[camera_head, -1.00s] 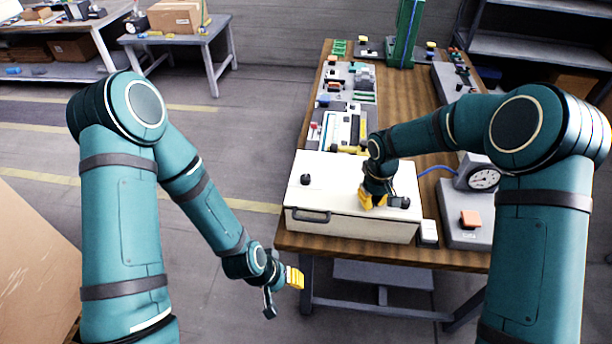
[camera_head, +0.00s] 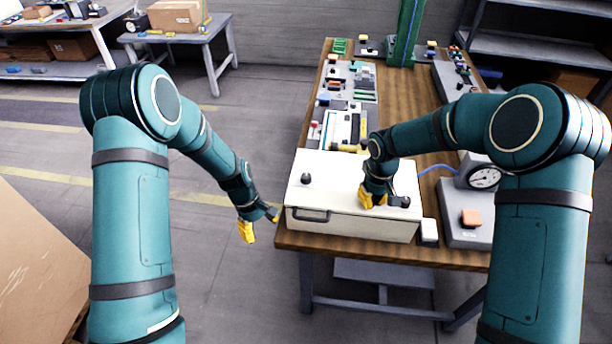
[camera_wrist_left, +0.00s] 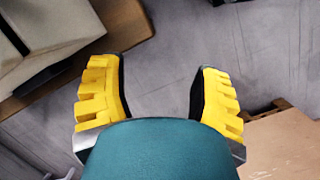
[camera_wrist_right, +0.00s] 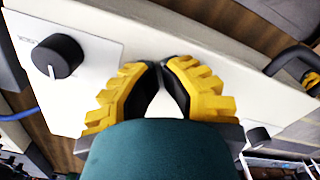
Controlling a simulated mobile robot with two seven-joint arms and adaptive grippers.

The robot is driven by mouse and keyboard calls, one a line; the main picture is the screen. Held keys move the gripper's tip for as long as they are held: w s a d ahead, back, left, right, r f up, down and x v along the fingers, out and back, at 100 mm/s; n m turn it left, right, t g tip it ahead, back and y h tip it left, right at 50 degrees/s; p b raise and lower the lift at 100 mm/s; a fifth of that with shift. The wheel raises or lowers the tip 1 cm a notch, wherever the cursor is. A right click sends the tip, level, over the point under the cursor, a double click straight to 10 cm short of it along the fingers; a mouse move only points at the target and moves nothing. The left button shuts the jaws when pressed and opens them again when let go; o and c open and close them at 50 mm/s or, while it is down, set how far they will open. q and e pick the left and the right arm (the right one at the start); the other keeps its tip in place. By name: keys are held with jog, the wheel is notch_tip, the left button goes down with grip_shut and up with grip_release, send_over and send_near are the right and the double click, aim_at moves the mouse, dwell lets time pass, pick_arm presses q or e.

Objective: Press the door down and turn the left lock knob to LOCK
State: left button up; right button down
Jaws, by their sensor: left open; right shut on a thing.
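The white box's closed door (camera_head: 340,180) lies flat on the table. The left lock knob (camera_head: 306,179) is black and stands near its left side. A second black knob (camera_head: 404,202) is at the front right; it also shows beside a label in the right wrist view (camera_wrist_right: 57,56). My right gripper (camera_head: 373,200) is at the door's surface, just left of that knob. Its fingers are shut with their tips almost together; what lies between them is hidden. My left gripper (camera_head: 260,224) is open and empty, left of the box and off the table.
A dark handle (camera_head: 312,215) is on the box front. A gauge (camera_head: 484,178) and an orange button (camera_head: 470,218) are to the right of the box. Panels of parts (camera_head: 345,125) lie behind it. The floor under my left gripper is clear.

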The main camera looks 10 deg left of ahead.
pick_arm(q)
jog(key=w+r+n, duration=0.1)
jog(key=w+r, duration=0.5)
notch_tip(320, 180, up, 14)
jog(key=m+y, duration=0.3)
send_over(306, 176)
jog(key=shift+t, duration=0.4)
notch_tip(306, 176, down, 12)
jog(key=shift+r, duration=0.15)
grip_shut()
